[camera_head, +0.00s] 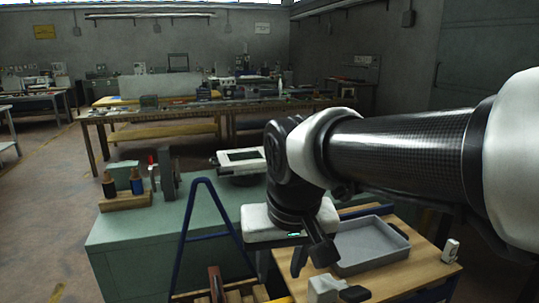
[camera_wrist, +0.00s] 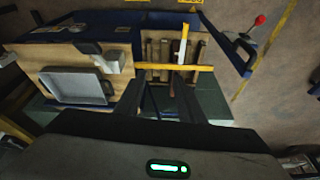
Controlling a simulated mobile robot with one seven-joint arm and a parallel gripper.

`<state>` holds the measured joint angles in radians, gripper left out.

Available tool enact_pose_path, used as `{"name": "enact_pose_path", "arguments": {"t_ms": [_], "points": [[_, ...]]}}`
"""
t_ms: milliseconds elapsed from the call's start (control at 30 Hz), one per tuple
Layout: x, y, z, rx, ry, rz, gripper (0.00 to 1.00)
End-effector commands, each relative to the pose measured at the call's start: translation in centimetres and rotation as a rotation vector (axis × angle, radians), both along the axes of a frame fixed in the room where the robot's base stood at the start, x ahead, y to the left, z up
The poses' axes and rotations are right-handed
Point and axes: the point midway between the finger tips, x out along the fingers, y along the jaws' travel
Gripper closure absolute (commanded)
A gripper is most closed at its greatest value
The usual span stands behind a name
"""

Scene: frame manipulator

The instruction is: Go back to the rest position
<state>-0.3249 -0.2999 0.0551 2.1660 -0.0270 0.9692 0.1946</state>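My gripper (camera_head: 296,262) hangs below the wrist in the middle of the head view, pointing down, beside a wooden-topped cart (camera_head: 420,275). In the wrist view my gripper (camera_wrist: 160,82) shows two dark fingers spread apart, with no object visible between them. The fingers overlap a slatted wooden compartment and a yellow bar (camera_wrist: 172,67) in that view. I cannot tell how far below the fingertips these are.
A grey tray (camera_head: 372,247) lies on the cart top, with small white items near it. A blue frame (camera_head: 192,215) rises at the cart's left. Behind is a green cabinet (camera_head: 130,235) holding tools. Open floor (camera_head: 40,205) lies left.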

Motion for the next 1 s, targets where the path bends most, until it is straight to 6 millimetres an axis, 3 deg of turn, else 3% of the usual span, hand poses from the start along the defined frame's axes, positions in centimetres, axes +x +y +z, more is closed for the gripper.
{"name": "enact_pose_path", "arguments": {"t_ms": [33,200,467,533,1000], "points": [[-1.0,-2.6,0.4,0.006,-0.032,-0.039,0.64],[-3.8,-7.7,0.3,0.009,-0.102,-0.116,0.64],[-7.7,-12.6,-0.8,0.002,-0.190,-0.208,0.64],[-7.7,-12.5,1.7,0.001,-0.187,-0.203,0.64],[-7.6,-12.4,12.3,0.001,-0.185,-0.201,0.64]]}}
